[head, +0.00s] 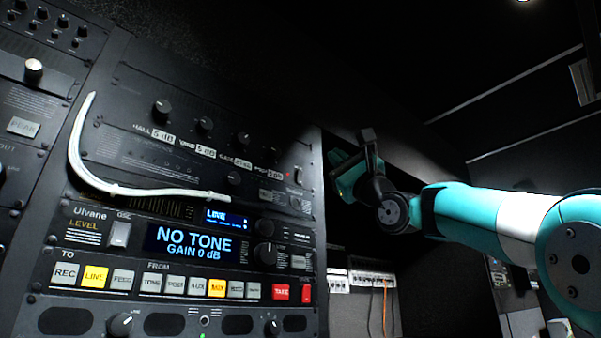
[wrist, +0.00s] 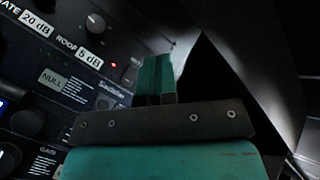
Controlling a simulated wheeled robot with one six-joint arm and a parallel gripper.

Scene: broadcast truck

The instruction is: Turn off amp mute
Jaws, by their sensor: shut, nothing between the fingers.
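No label reading "amp mute" is legible in either view, so I cannot tell which control it is. The rack (head: 322,235) carries several panels of knobs and buttons. Its upper panel has a row of knobs, a small red light (wrist: 113,65) and a "NULL" button (wrist: 53,80). My gripper (head: 343,163) is shut and empty, just right of the rack's upper right edge. In the wrist view its teal fingers (wrist: 155,78) are together, in front of or beside that panel; contact cannot be judged.
A white cable (head: 150,190) hangs across the upper panel's left and lower edge. Dark open space lies right of the rack.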

